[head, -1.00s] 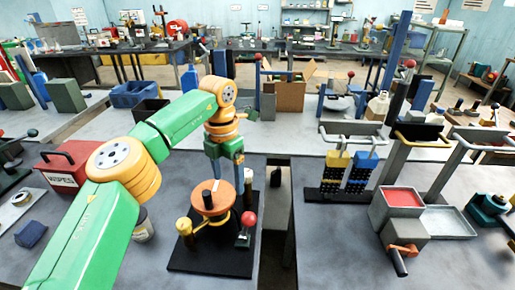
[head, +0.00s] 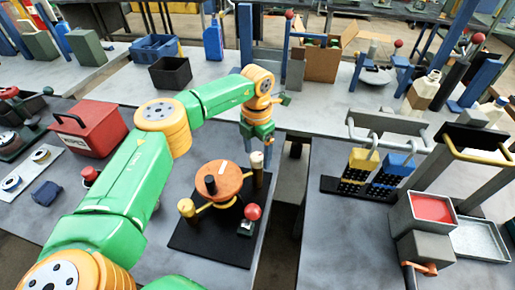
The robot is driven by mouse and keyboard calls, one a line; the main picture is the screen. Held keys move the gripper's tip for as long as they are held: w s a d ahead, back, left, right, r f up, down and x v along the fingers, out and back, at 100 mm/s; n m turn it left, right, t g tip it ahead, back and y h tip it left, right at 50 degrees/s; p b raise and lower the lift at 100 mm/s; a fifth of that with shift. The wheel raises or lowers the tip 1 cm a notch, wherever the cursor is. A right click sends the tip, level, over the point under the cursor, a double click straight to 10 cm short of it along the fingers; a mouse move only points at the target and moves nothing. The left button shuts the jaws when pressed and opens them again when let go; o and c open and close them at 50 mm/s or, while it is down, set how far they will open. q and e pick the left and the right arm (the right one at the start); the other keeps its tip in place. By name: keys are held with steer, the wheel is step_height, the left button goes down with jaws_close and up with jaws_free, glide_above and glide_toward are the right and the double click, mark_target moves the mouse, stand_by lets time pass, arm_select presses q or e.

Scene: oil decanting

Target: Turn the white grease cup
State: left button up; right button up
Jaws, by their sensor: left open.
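The white grease cup (head: 257,159) is a small upright cylinder with a pale top and brown lower part. It stands at the back right of an orange round device on a black base plate (head: 196,238). My left gripper (head: 259,149) points down just above the cup, open, with its blue fingers to either side of the cup's top. I cannot tell whether they touch it. A yellow-topped cup (head: 186,207) stands at the device's front left. My right gripper is out of view.
The orange disc (head: 222,180) with a dark knob and a red ball knob (head: 253,212) sit close by on the base plate. A red box (head: 90,128) stands to the left. A gap between tables lies to the right.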

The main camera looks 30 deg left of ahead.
arm_select(q)
steer(key=shift+s, duration=0.1)
jaws_close()
steer(key=m, duration=0.3)
steer(key=shift+r+m, duration=0.1)
steer(key=shift+m, duration=2.5)
jaws_free()
